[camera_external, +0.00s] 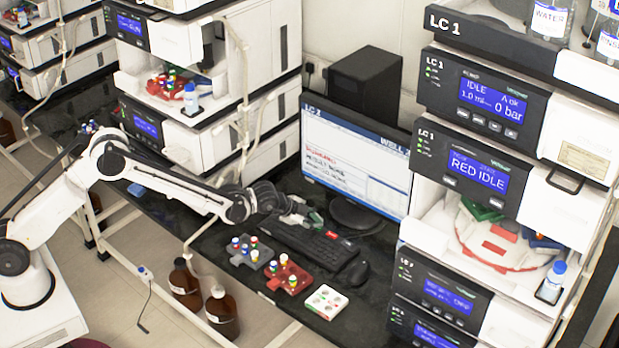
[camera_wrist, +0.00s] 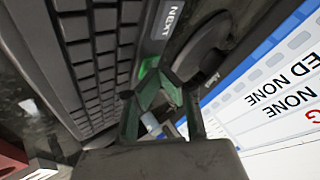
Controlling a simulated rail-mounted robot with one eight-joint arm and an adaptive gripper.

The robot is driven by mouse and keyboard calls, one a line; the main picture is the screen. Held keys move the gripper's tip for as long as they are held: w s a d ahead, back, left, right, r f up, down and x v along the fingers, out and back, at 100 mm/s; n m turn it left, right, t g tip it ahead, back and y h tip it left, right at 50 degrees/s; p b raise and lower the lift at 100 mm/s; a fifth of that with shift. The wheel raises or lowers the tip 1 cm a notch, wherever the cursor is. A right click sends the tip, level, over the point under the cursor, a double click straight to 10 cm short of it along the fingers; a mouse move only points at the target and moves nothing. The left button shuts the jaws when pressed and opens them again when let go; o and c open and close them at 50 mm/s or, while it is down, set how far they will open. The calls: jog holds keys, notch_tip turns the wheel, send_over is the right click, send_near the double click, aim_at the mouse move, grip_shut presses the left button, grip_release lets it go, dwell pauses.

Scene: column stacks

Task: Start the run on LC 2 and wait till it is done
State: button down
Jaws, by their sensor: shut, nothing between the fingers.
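The monitor (camera_external: 345,150) is headed LC 2, with "WELL" at the right end of its header. Its small lines, one of them red, are hard to read; the wrist view shows "NONE" on part of the screen (camera_wrist: 270,90). The black keyboard (camera_external: 300,238) lies in front of it. In the wrist view the keyboard (camera_wrist: 90,60) has a key marked NEXT (camera_wrist: 168,20) and a green key (camera_wrist: 149,66) beside my fingertips.
A stack labelled LC 1 (camera_external: 480,95) stands at the right, with displays reading IDLE and RED IDLE. Another instrument stack (camera_external: 205,140) stands left of the monitor. Red (camera_external: 288,279), grey (camera_external: 249,252) and white (camera_external: 326,302) racks and a mouse (camera_external: 357,271) lie near the keyboard.

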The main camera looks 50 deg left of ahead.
dwell(0.4)
jog(key=shift+r, duration=0.75)
jog(key=shift+r, duration=0.1)
jog(key=shift+r+p, duration=0.95)
jog(key=shift+r, duration=1.45)
dwell(4.3)
